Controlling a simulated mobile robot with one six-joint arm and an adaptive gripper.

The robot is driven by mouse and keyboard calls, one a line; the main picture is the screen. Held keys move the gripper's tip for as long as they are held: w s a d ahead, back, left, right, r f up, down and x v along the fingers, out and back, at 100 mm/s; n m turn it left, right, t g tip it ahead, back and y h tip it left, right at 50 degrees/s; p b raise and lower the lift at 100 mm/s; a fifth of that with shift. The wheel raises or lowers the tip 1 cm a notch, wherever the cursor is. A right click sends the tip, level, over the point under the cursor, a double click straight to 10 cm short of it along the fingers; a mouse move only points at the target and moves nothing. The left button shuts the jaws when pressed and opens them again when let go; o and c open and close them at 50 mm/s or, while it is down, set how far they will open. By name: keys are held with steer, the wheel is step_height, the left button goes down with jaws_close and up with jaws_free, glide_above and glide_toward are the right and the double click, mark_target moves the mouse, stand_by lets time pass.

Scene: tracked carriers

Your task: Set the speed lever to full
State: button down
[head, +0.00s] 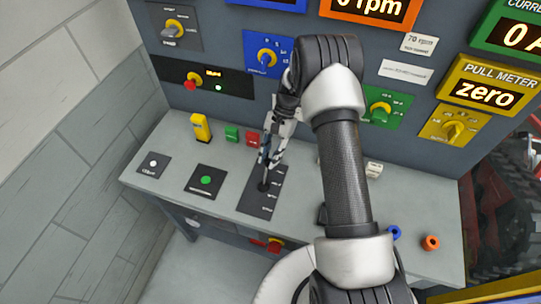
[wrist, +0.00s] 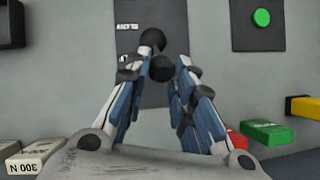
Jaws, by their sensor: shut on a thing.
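The speed lever (head: 264,186) stands on a dark plate (head: 256,204) with several white marks, on the grey console top. In the wrist view, two round black parts show: one between my fingertips, which looks like the lever's knob (wrist: 160,68), and one just beyond it. My gripper (head: 266,160) comes down from above at the back half of the plate. In the wrist view, my gripper (wrist: 160,66) is shut with its fingers on either side of the knob. The fingers and my arm partly hide the lever in the head view.
A green button plate (head: 205,180) lies left of the lever plate. Behind stand a yellow block (head: 201,128), a green block (head: 232,134) and a red block (head: 254,138). Blue (head: 393,232) and orange (head: 431,242) rings lie at the right. A panel with knobs rises at the back.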

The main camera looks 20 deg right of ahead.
steer(key=shift+w+f, duration=0.1)
steer(key=shift+f, duration=0.05)
steer(key=c, duration=1.4)
jaws_free()
step_height(320, 180, up, 10)
